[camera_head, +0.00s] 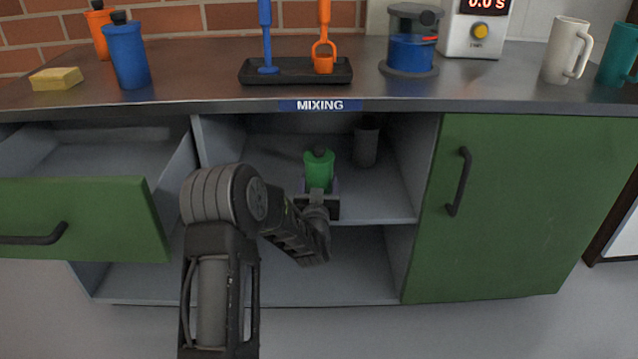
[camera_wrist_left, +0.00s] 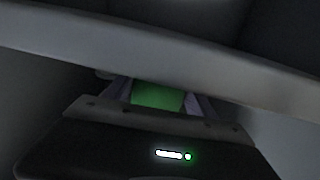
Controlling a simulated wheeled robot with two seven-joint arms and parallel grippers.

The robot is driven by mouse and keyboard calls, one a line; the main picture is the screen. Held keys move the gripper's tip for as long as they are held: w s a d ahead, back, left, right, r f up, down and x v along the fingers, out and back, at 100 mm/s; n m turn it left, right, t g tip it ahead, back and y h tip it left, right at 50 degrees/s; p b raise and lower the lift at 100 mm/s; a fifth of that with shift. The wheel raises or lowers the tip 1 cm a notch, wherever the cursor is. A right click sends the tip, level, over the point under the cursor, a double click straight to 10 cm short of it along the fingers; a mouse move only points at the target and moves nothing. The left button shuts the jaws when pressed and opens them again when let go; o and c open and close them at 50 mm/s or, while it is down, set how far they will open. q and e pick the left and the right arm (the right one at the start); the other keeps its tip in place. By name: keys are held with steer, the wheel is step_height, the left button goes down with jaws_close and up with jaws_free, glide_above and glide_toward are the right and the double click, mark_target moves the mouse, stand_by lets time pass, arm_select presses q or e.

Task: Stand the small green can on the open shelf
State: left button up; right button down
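The small green can (camera_head: 319,171), with a dark cap, is upright at the open shelf (camera_head: 390,204) under the worktop. My left gripper (camera_head: 320,190) reaches into the opening with its fingers on either side of the can's lower part. In the left wrist view the green can (camera_wrist_left: 158,96) shows between the two fingers (camera_wrist_left: 158,104), which appear closed on it. A pale edge crosses that view and hides the can's upper part. I cannot tell whether the can's base touches the shelf board. My right gripper is in neither view.
A grey canister (camera_head: 366,143) stands on the shelf, right of the can. An open green drawer (camera_head: 85,215) is at the left, a shut green door (camera_head: 520,205) at the right. The worktop (camera_head: 200,85) overhangs the shelf and holds blue and orange bottles, a tray and mugs.

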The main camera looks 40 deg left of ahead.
arm_select(q)
steer(key=o, duration=0.4)
steer(key=shift+c, duration=0.2)
steer(key=shift+r, duration=0.15)
steer(key=shift+r, duration=0.15)
steer(key=p+v, duration=0.2)
steer(key=v, duration=0.7)
steer(key=shift+p, duration=0.4)
steer(key=b+v, duration=0.2)
steer(key=v, duration=0.1)
steer(key=shift+a, duration=0.1)
